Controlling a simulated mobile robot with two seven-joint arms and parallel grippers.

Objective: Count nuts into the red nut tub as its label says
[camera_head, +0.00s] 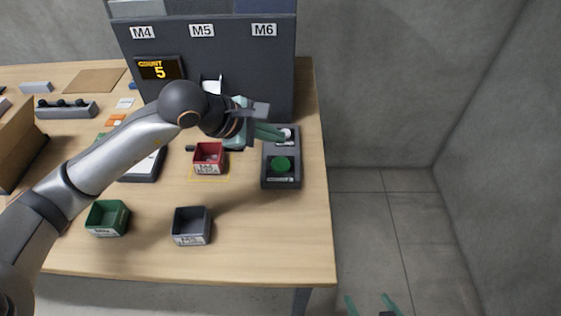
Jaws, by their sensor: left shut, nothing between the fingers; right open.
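The red nut tub (208,170) stands on the table on a yellow outline, below the feeder. The first line of its label seems to read M4; the rest is too small to read. Something small lies inside it. The dark feeder panel (205,62) carries labels M4, M5 and M6, and its display (160,68) reads COUNT 5. A control box (282,183) has a green button (281,164) and a white button (288,132). My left gripper (281,133) is shut and empty, its tips at the white button; contact is unclear. My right gripper (374,305) is open at the bottom edge, off the table.
A green tub (107,218) and a grey tub (191,226) stand near the table's front. A rack with dark knobs (66,111) and a brown box (18,145) are at the left. My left arm crosses above the table. Floor is clear to the right.

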